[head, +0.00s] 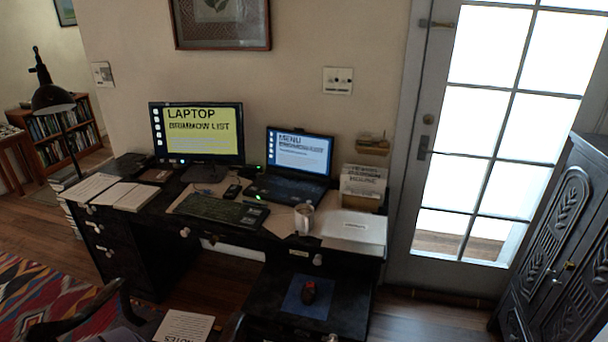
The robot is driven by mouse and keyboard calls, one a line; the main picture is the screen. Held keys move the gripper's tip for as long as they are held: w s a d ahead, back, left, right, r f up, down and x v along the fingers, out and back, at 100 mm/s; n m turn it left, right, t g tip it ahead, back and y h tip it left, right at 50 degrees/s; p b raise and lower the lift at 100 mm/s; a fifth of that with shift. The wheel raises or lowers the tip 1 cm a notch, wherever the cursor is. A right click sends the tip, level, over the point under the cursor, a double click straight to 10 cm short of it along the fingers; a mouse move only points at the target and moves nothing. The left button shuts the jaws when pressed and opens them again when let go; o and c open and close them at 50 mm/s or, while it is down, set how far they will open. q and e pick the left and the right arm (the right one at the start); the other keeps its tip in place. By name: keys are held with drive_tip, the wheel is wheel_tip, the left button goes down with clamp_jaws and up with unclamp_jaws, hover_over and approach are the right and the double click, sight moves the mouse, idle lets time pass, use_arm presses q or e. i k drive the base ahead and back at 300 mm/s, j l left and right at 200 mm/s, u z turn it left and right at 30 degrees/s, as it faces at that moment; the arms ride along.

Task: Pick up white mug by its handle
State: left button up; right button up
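A whitish mug (303,219) stands upright near the front edge of the dark desk (262,232), in front of the laptop (293,165). It is small in the head view, and I cannot tell clearly which way its handle points. I see nothing touching the mug apart from what it stands on. Neither my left gripper nor my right gripper shows in the head view.
The monitor (197,132) stands behind. A dark chair (90,316) is at bottom left.

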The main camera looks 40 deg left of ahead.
sight(304, 212)
drive_tip(key=i+u, duration=0.25)
drive_tip(key=u, duration=0.25)
drive_tip(key=i+l+u, duration=0.1)
drive_tip(key=i+u, duration=0.15)
drive_tip(key=u, duration=0.25)
drive_tip(key=i+l+u, duration=0.2)
drive_tip(key=u, duration=0.3)
drive_tip(key=i+l+u, duration=0.15)
drive_tip(key=u, duration=0.35)
drive_tip(key=i+l+u, duration=0.1)
drive_tip(key=l+u, duration=0.4)
